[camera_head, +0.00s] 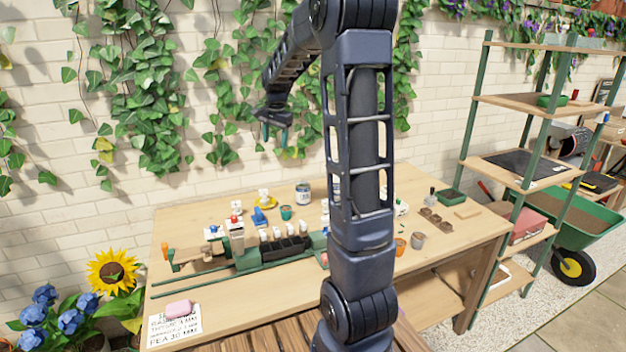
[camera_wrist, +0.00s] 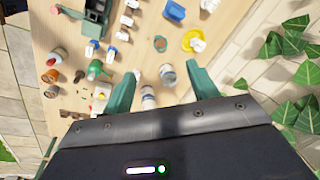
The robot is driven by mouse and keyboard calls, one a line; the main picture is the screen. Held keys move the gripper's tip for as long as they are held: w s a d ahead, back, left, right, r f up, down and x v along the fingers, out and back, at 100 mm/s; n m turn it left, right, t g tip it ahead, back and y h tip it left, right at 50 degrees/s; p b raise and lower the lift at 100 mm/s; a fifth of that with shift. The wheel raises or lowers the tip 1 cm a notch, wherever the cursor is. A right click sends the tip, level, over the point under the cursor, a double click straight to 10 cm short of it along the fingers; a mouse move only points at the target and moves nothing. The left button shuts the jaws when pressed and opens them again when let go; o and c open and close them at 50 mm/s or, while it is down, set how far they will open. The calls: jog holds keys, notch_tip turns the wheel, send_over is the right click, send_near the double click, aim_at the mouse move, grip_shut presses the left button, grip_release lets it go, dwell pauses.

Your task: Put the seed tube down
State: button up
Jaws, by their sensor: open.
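My gripper (camera_head: 273,132) is raised high above the back of the wooden table (camera_head: 190,338), in front of the brick wall. In the wrist view its two green fingers (camera_wrist: 162,88) are spread wide, with nothing held between them. A tin (camera_wrist: 148,97) shows between the fingers, on the tabletop well below. I cannot pick out the seed tube for certain. Small white containers (camera_wrist: 122,36) with blue parts stand on the table. My arm hides part of the table's middle in the head view.
A long green and dark device (camera_head: 275,250) lies across the table. A yellow dish (camera_head: 266,203) and a labelled tin (camera_head: 302,193) stand at the back. A pink block (camera_head: 178,309) lies on a printed card at the front left. A shelf (camera_head: 515,170) stands on the right.

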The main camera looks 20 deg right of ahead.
jog(key=s+r+n+t, duration=0.1)
jog(key=s+r+n, duration=0.15)
jog(key=s, duration=0.75)
jog(key=s+r+n, duration=0.2)
jog(key=s+n, duration=0.1)
jog(key=s, duration=0.6)
jog(key=s+f+n, duration=0.2)
jog(key=s, duration=0.6)
jog(key=s+f+n+t, duration=0.1)
jog(key=s+f+n, duration=0.1)
jog(key=s, duration=0.6)
jog(key=shift+s+a+n+t, duration=0.25)
jog(key=shift+s+n+t, duration=0.05)
jog(key=shift+s+n, duration=0.1)
